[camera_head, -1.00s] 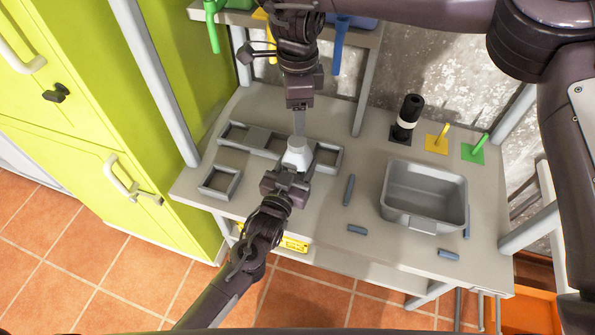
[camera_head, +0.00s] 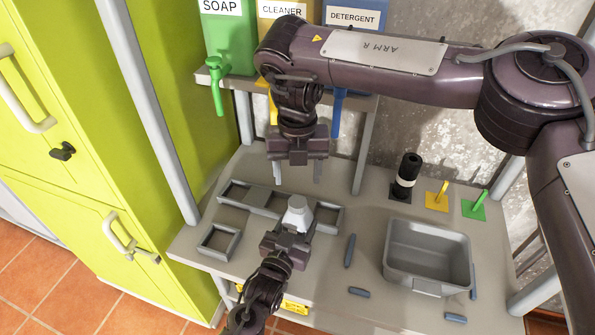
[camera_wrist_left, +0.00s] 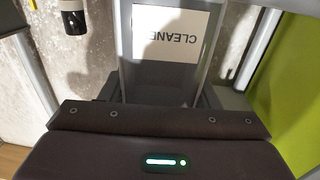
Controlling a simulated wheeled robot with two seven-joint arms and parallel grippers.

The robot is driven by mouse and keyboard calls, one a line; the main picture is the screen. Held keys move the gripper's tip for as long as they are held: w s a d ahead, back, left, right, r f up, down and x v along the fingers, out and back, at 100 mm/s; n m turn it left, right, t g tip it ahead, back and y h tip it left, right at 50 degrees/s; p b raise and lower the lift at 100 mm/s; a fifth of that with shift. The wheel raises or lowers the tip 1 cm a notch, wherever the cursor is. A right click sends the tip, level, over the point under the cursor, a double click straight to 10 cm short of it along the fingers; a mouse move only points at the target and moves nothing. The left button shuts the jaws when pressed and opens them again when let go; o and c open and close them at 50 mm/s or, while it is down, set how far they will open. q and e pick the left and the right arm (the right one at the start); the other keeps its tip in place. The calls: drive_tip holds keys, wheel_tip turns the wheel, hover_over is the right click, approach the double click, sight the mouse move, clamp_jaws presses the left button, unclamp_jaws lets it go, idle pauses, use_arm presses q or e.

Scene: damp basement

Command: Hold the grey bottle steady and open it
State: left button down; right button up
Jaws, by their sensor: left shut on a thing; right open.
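I cannot tell whether a separate cap sits on the bottle's top.
Grey trays (camera_head: 232,231) lie left of the bottle. A grey bin (camera_head: 427,281) stands right, with several blue-grey pegs (camera_head: 350,250) around it. A black bottle (camera_head: 409,170) and coloured stands are behind. A shelf with dispensers (camera_head: 228,40) overhangs the back; a green cabinet (camera_head: 60,110) borders the left.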

sight(298, 201)
drive_tip(key=m, duration=2.6)
drive_tip(key=shift+f, duration=4)
drive_tip(key=c, duration=1.1)
